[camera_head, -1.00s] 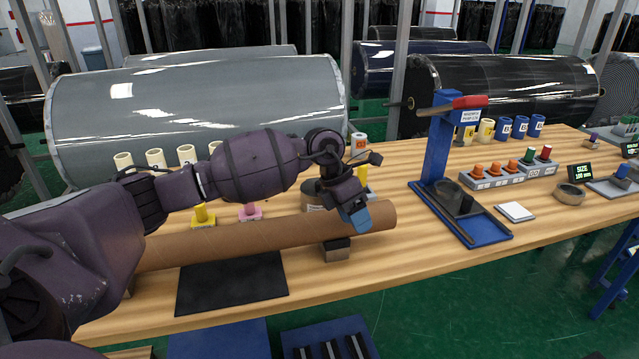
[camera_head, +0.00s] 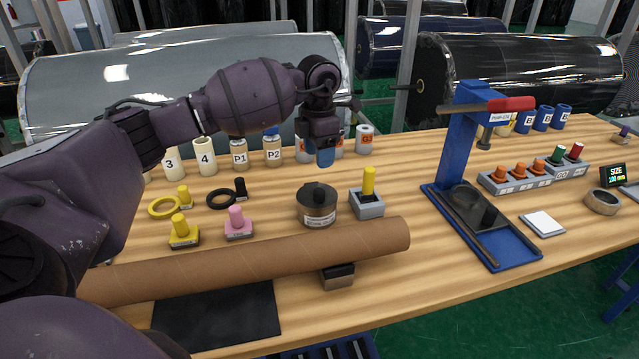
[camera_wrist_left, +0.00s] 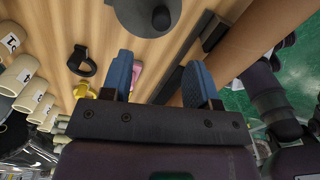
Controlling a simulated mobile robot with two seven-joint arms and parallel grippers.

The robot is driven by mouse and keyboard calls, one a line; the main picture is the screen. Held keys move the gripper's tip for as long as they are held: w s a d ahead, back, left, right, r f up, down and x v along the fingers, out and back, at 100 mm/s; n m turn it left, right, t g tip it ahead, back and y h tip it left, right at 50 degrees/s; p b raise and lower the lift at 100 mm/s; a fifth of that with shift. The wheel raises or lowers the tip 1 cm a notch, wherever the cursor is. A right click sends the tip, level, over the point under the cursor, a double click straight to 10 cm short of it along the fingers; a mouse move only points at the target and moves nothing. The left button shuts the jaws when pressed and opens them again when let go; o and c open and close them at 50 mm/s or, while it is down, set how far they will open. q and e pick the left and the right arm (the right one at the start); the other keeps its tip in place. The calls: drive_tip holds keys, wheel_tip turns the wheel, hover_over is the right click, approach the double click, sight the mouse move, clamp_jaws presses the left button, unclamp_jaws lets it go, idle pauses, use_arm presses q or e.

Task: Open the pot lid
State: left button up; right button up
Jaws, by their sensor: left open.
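The pot (camera_head: 317,214) is a dark, squat round container with a pale label, standing upright behind the long cardboard tube. Its dark lid (camera_head: 317,196) with a black knob sits on top, and the lid also shows at the top edge of the left wrist view (camera_wrist_left: 133,22). My left gripper (camera_head: 325,158) has blue fingertips and hangs above the table, higher in the picture than the pot and apart from it. In the left wrist view its two fingers (camera_wrist_left: 160,82) are spread with nothing between them. My right gripper is not in view.
The cardboard tube (camera_head: 250,267) lies along the front of the table. A yellow-handled block (camera_head: 367,198) stands right of the pot, with a blue press stand (camera_head: 458,150) beyond. Pink (camera_head: 238,224) and yellow stamps stand to the left, with numbered cylinders behind.

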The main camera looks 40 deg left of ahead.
sight(319, 191)
use_arm(q)
wheel_tip(319, 191, down, 11)
drive_tip(key=shift+r, duration=0.15)
idle(0.4)
drive_tip(key=shift+s, duration=0.1)
clamp_jaws()
